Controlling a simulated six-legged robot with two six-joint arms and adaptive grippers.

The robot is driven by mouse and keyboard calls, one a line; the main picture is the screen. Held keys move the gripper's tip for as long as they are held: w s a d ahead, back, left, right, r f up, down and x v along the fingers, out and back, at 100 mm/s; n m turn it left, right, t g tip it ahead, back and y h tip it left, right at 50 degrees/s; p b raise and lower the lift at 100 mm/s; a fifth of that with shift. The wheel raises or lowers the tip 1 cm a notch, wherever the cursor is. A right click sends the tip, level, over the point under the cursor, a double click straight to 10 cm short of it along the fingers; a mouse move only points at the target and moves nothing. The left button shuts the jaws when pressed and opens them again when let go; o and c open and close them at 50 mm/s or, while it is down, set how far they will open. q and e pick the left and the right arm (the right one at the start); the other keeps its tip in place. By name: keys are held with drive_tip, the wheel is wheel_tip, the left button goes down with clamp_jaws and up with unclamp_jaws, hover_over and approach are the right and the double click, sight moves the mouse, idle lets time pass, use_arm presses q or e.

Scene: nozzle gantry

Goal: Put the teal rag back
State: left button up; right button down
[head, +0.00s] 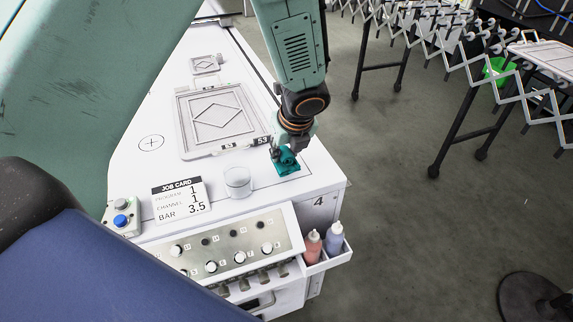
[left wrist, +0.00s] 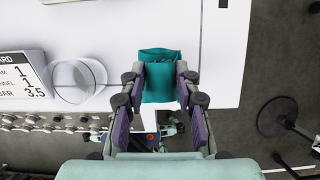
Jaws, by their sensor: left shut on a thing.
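The teal rag (head: 287,167) is at the right front part of the white table top (head: 312,171), near its right edge. My left gripper (head: 286,154) points down over it and is shut on it. In the left wrist view the rag (left wrist: 160,70) sits bunched between the two fingers of the left gripper (left wrist: 161,84), with a folded part sticking out beyond the tips. I cannot tell whether the rag touches the table. My right gripper is in neither view.
A frame with a diamond pattern (head: 220,115) lies behind. Two bottles, red (head: 313,247) and bluish (head: 334,240), stand in a side holder.

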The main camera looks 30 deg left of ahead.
sight(288, 162)
use_arm(q)
drive_tip(key=f, duration=0.1)
drive_tip(key=f+b, duration=0.1)
drive_tip(key=f, duration=0.1)
drive_tip(key=shift+w+d+f, duration=0.1)
drive_tip(key=shift+d+f, duration=0.05)
drive_tip(key=shift+d, duration=0.1)
drive_tip(key=shift+s+d+f+b, duration=0.1)
drive_tip(key=shift+s+d+b, duration=0.1)
drive_tip(key=shift+b, duration=0.15)
drive_tip(key=shift+a, duration=0.1)
drive_tip(key=shift+w+a+f, duration=0.1)
drive_tip(key=shift+w+a, duration=0.05)
drive_tip(key=shift+a, duration=0.15)
drive_tip(key=o, duration=0.6)
drive_tip(key=shift+w+f, duration=0.1)
drive_tip(key=o, duration=0.4)
drive_tip(key=shift+d+r, duration=0.2)
drive_tip(key=shift+d, duration=0.05)
drive_tip(key=shift+a+f, duration=0.1)
drive_tip(key=shift+a, duration=0.1)
drive_tip(key=shift+r, duration=0.2)
drive_tip(key=shift+p+v, duration=3.35)
drive_tip(key=shift+v, duration=2.7)
